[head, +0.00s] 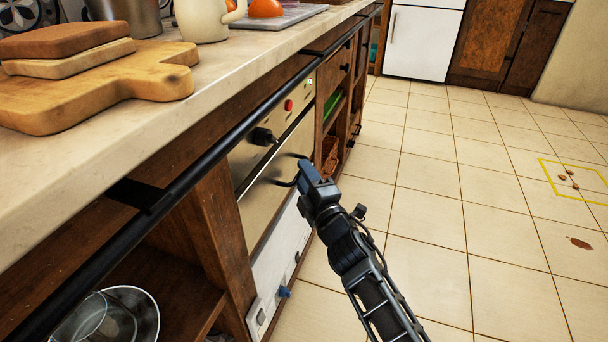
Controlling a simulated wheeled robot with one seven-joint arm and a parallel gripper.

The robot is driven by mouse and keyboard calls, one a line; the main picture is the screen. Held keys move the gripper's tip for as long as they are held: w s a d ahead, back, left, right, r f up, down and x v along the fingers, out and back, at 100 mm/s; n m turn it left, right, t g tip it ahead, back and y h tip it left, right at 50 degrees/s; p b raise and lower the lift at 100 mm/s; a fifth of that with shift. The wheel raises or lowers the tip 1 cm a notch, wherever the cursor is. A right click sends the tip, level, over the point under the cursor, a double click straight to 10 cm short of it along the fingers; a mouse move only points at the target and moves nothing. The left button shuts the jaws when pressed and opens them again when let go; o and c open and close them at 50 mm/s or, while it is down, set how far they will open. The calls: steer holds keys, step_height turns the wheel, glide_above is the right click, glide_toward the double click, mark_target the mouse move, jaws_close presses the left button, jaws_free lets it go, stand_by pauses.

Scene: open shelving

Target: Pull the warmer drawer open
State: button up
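The warmer drawer appears to be the steel-fronted unit (256,205) built in under the counter, left of centre in the head view. Its front looks closed, flush with the cabinet. A dark knob (263,137) and a red light (288,105) sit on the panel above it. My gripper (281,168) is in front of this steel face, with two thin dark curved fingers spread apart and pointing toward it. Nothing shows between them. I cannot tell whether they touch the front. No separate drawer handle can be made out.
A black rail (225,140) runs along the edge of the counter (215,75). Cutting boards (95,90) and a cream mug (205,20) stand on top. An open shelf with a glass bowl (115,315) is at lower left.

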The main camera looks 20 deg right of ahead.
steer(key=shift+w, duration=0.3)
jaws_close()
stand_by(0.5)
